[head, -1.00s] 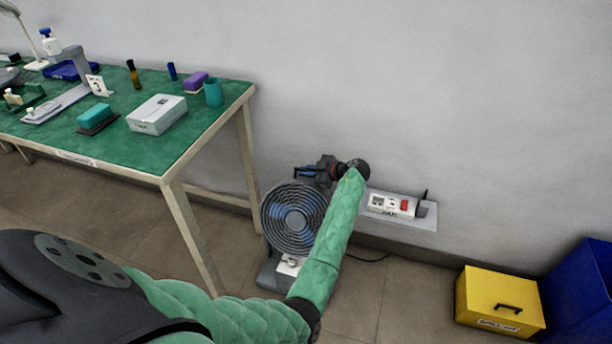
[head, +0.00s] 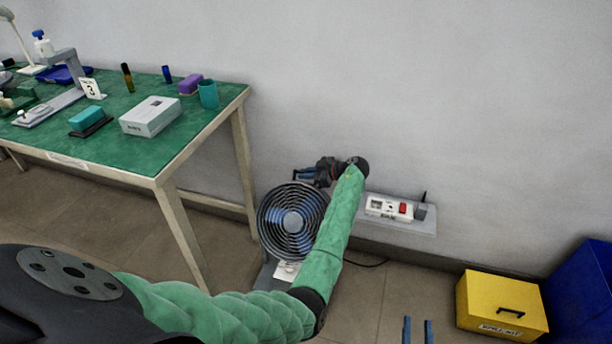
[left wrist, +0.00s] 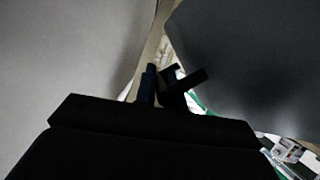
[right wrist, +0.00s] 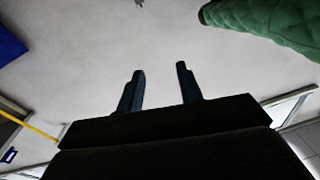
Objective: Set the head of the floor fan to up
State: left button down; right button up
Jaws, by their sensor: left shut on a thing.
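The floor fan stands on the floor right of the workbench. My left gripper (head: 304,174) is at the head's upper edge, shut on a part of the fan head; the grip is small in the head view. In the left wrist view, the fingers (left wrist: 160,82) close around a dark bracket beside the large dark fan head (left wrist: 245,50). My right gripper (head: 418,332) is open and empty, low in the head view; its fingers (right wrist: 158,85) stand apart.
A green-topped workbench (head: 165,150) with several items stands left of the fan. A wall shelf (head: 375,224) with a power strip (head: 389,208) is right of it. A yellow box (head: 490,296) and a blue bin (head: 590,290) stand at the right.

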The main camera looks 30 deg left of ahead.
dwell(0.3)
pick_arm(q)
jog(key=c, duration=1.8)
grip_release()
jog(key=shift+w+f, duration=0.1)
jog(key=shift+o, duration=0.2)
jog(key=shift+v, duration=3.9)
